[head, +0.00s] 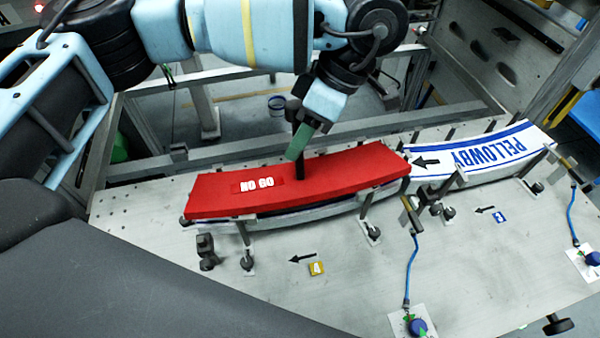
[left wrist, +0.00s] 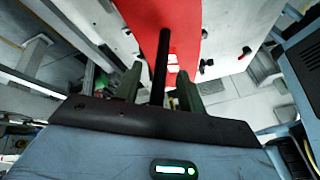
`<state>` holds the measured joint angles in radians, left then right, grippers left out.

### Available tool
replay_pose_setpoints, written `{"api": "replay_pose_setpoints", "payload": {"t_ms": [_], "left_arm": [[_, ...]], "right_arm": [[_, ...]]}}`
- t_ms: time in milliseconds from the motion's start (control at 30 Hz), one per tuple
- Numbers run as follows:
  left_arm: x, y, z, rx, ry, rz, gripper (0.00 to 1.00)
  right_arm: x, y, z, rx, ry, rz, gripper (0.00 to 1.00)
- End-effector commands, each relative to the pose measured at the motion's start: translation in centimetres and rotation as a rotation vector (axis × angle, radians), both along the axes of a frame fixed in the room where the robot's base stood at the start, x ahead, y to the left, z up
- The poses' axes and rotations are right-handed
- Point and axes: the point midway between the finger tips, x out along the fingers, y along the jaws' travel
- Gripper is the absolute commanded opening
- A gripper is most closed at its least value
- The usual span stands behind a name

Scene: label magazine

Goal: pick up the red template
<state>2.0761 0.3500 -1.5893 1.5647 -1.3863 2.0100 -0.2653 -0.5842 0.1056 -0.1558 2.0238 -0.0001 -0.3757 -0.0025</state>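The red template (head: 350,180) is a long curved plate with white lettering, lying on top of the curved magazine at the middle of the metal table. A black upright handle (head: 300,167) rises from it. My left gripper (head: 299,143) is directly over the template, pointing down at the handle. In the left wrist view, its two green fingers (left wrist: 158,88) are apart, with the black handle (left wrist: 161,65) between them and a gap visible on each side. The red template (left wrist: 185,22) lies beyond the fingertips. My right gripper is not in view.
Clamps and posts (head: 207,252) stand along the magazine's front edge. Blue cables (head: 411,265) run over the right part of the metal table (head: 340,300).

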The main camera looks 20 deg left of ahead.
Motion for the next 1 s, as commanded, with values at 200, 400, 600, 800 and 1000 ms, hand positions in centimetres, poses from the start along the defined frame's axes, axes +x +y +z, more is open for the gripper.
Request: {"api": "replay_pose_setpoints", "payload": {"t_ms": [200, 400, 600, 800, 1000], "left_arm": [[0.01, -0.02, 0.04, 0.0, 0.0, 0.0, 0.31], [0.02, -0.01, 0.06, 0.0, 0.0, 0.0, 0.04], [0.02, 0.0, 0.07, 0.0, 0.0, 0.001, 0.0], [0.02, 0.02, 0.09, 0.001, 0.0, 0.001, 0.0], [0.03, 0.03, 0.1, 0.001, 0.0, 0.001, 0.0]], "right_arm": [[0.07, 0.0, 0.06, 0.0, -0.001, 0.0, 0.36], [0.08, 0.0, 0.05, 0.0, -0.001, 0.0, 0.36], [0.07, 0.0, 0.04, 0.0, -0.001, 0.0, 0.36], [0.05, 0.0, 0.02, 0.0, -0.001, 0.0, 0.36], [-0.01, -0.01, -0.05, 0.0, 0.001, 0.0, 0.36]]}}
